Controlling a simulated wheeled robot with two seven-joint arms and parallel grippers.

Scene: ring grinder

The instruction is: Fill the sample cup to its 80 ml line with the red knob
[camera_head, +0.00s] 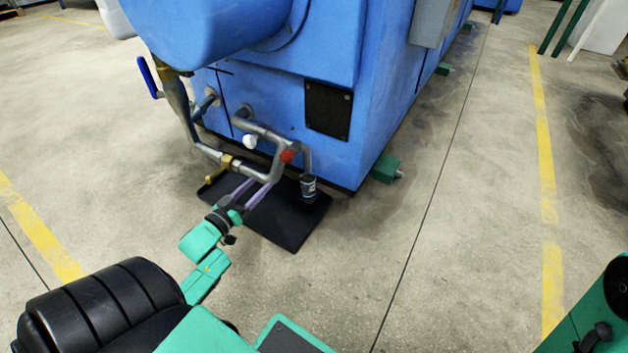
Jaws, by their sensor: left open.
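The red knob (286,156) sits on the grey pipework at the front of the blue machine. The small sample cup (308,186) stands on the black mat (290,232), below the end of the downward pipe. Its fill level and 80 ml line are too small to make out. My left gripper (257,190) has two purple fingers, open and apart, reaching toward the pipes. It is in front of and below the red knob, to the left of the cup. No object shows between the fingers. My right gripper is not in view.
A white knob (250,141) and a brass fitting (228,162) are on the same pipework, close to the fingers. A blue-handled lever (148,76) is at upper left. A green machine foot (385,168) stands right of the cup.

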